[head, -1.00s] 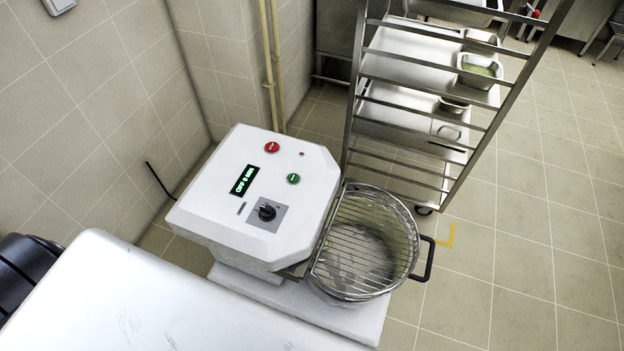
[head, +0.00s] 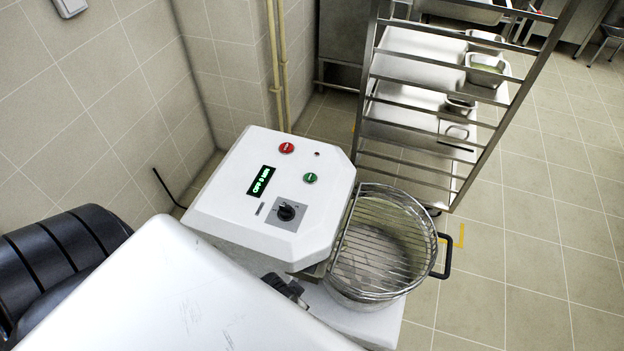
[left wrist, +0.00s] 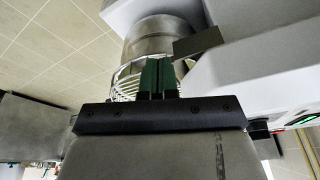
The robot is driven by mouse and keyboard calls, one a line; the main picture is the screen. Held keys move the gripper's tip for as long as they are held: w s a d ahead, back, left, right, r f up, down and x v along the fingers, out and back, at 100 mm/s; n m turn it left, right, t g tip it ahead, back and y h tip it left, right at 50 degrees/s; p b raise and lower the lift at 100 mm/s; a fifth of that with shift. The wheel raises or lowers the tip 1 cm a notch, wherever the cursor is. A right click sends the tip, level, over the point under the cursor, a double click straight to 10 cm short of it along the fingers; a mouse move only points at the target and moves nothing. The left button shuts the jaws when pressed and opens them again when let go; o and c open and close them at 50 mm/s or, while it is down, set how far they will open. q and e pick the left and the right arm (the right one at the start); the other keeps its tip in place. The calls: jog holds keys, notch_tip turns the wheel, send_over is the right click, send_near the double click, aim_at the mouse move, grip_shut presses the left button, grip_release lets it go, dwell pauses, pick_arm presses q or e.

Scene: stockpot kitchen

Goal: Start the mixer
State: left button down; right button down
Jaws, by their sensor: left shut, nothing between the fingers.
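The white mixer (head: 235,209) stands in the middle of the head view. Its sloped top carries a red button (head: 287,147), a green button (head: 310,178), a black dial (head: 287,211) and a lit display (head: 261,180) that seems to read "OFF 0 MIN". Its steel bowl (head: 362,262) sits at the right under a lowered wire guard (head: 385,225). My left gripper (head: 287,288) shows as a dark piece below the mixer's front edge, apart from the buttons. In the left wrist view its green fingers (left wrist: 157,76) are together and empty, with the bowl (left wrist: 155,40) beyond. My right gripper is out of view.
A steel rack (head: 480,120) with trays and containers stands behind the bowl. A tiled wall (head: 80,90) and yellow pipes (head: 275,60) are at the left and back. A black handle (head: 443,260) sticks out right of the bowl. The floor at the right is clear.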

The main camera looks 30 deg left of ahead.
pick_arm(q)
jog(key=w+r+n+t+b, duration=0.1)
jog(key=w+r+n, duration=0.3)
jog(key=r, duration=0.5)
jog(key=w+a+n+t, duration=0.1)
jog(key=w+a+n, duration=0.1)
jog(key=w+n, duration=0.2)
jog(key=w+a+r+n+t+h, duration=0.1)
jog(key=w+n, duration=0.3)
jog(key=w, duration=0.5)
jog(key=w+a+r+n+h, duration=0.1)
jog(key=w+a+n, duration=0.3)
jog(key=w, duration=0.2)
jog(key=shift+w+t+b, duration=0.3)
jog(key=shift+t, duration=0.1)
jog(key=w+a+r+n+t, duration=0.2)
jog(key=w+a+r+n, duration=0.2)
jog(key=w+a+n, duration=0.5)
jog(key=shift+w+a+n, duration=0.35)
jog(key=shift+w+n, duration=0.35)
jog(key=shift+w, duration=0.1)
